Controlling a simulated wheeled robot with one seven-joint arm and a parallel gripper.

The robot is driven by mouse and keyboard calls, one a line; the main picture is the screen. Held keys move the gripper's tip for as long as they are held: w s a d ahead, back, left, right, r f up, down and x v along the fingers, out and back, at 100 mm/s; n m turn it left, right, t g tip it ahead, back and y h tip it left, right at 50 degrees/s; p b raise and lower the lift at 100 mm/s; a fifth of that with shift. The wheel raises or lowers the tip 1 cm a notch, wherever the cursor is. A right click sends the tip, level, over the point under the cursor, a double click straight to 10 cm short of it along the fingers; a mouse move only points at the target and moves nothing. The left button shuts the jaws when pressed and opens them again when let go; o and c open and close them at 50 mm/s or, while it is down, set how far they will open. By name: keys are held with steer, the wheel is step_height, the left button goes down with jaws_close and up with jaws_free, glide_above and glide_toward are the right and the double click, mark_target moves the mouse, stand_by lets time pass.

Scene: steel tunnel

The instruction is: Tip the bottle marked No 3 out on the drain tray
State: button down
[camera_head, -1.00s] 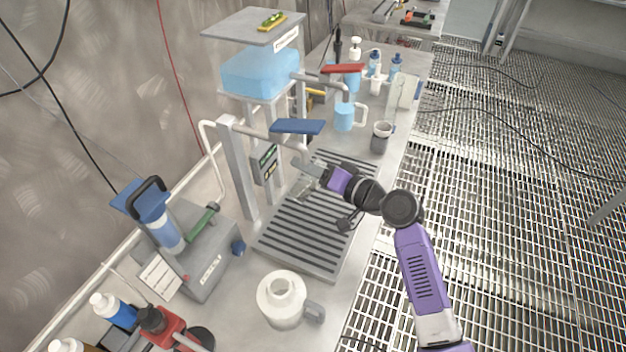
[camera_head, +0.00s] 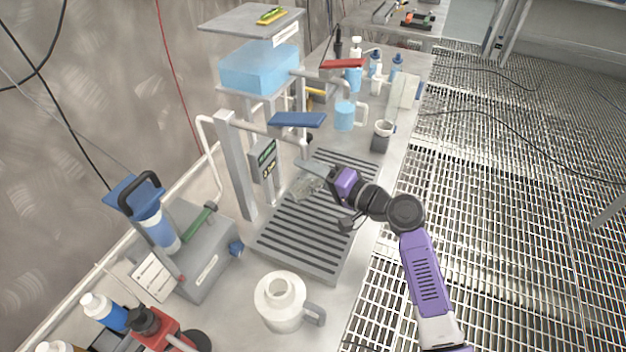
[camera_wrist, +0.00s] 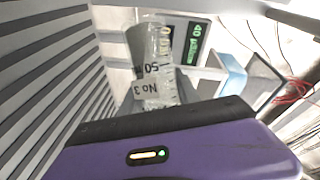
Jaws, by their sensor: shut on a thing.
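The clear bottle marked No 3 (camera_wrist: 152,65) shows in the wrist view with its label and printed scale facing the camera. In the head view the bottle (camera_head: 307,188) lies tilted over the slats of the grey drain tray (camera_head: 300,232), left of my gripper (camera_head: 322,176). My gripper is shut on the bottle, and its purple body fills the bottom of the wrist view. The tray slats (camera_wrist: 45,75) run along the left of the wrist view. I cannot tell whether liquid is in the bottle or leaving it.
A post with a display box (camera_head: 263,160) and a blue lever (camera_head: 297,120) stands left of the tray. A white jug (camera_head: 282,300) stands in front of it. A grey cup (camera_head: 381,137) and a blue mug (camera_head: 345,116) stand behind. Grating floor lies to the right.

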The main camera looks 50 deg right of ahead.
stand_by(0.4)
steer(key=shift+d+f+m+t+b, duration=0.25)
steer(key=shift+f+m+b, duration=0.45)
steer(key=shift+m+b, duration=0.4)
steer(key=shift+d+f+m+t+b, duration=0.2)
steer(key=shift+m+t+b, duration=0.1)
steer(key=shift+m, duration=0.6)
steer(key=shift+r+m, duration=0.1)
steer(key=shift+m, duration=0.3)
steer(key=shift+d+r+m, duration=0.1)
steer(key=shift+d+m, duration=0.05)
steer(key=shift+m, duration=0.15)
